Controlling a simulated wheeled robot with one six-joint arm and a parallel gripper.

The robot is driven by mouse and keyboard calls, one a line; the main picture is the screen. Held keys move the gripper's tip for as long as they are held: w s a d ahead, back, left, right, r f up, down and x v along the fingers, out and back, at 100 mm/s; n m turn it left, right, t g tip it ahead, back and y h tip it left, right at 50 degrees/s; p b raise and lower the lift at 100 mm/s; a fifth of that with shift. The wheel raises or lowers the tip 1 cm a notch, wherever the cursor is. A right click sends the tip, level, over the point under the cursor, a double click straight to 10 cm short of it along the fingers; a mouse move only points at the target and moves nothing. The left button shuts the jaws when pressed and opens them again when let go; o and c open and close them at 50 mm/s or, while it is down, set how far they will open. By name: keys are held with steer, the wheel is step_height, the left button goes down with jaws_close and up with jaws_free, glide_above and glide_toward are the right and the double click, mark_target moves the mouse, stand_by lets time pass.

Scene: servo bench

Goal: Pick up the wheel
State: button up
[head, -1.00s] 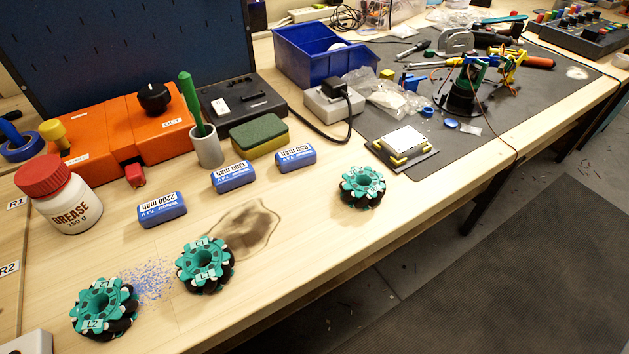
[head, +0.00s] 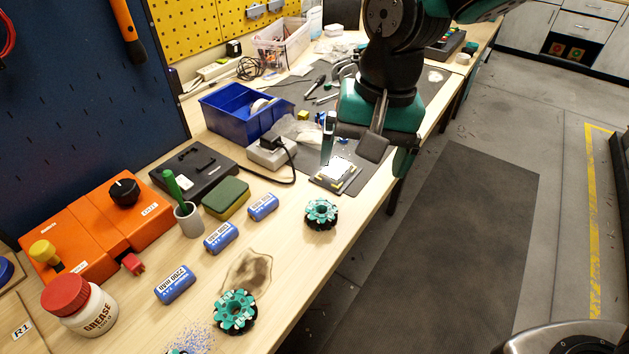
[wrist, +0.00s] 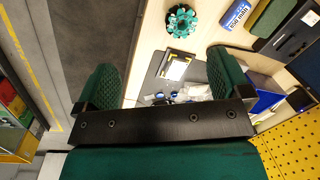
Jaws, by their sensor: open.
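A teal and black roller wheel (head: 321,213) lies flat on the wooden bench, close to its front edge. It also shows near the top of the wrist view (wrist: 181,20). A second such wheel (head: 235,311) lies nearer, beside a brown stain. A third wheel (head: 178,351) is mostly cut off by the bottom edge of the head view. My gripper (head: 364,165) hangs above the bench, beyond and to the right of the first wheel, apart from it. In the wrist view its green fingers (wrist: 165,77) are wide apart with nothing between them.
Several blue batteries (head: 221,237) lie left of the first wheel. A small plate with yellow corners (head: 336,174) lies behind it on the dark mat. Bare wood surrounds the first wheel.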

steer(key=w+a+r+m+h+p, duration=0.1)
steer(key=w+a+m+h+p, duration=0.1)
steer(key=w+a+m+p, duration=0.3)
steer(key=p, duration=0.2)
glide_above(322, 208)
steer(key=f, duration=1.1)
steer(key=shift+s+a+f, duration=0.1)
steer(key=shift+s+a, duration=0.1)
steer(key=shift+a, duration=0.05)
steer(key=shift+d+f+p, duration=0.15)
steer(key=shift+f+p, duration=0.35)
steer(key=shift+f, duration=1)
steer(key=shift+d+f+p, duration=0.15)
steer(key=shift+f+p, duration=0.3)
steer(key=shift+f, duration=1.05)
steer(key=shift+c, duration=0.3)
steer(key=c, duration=1)
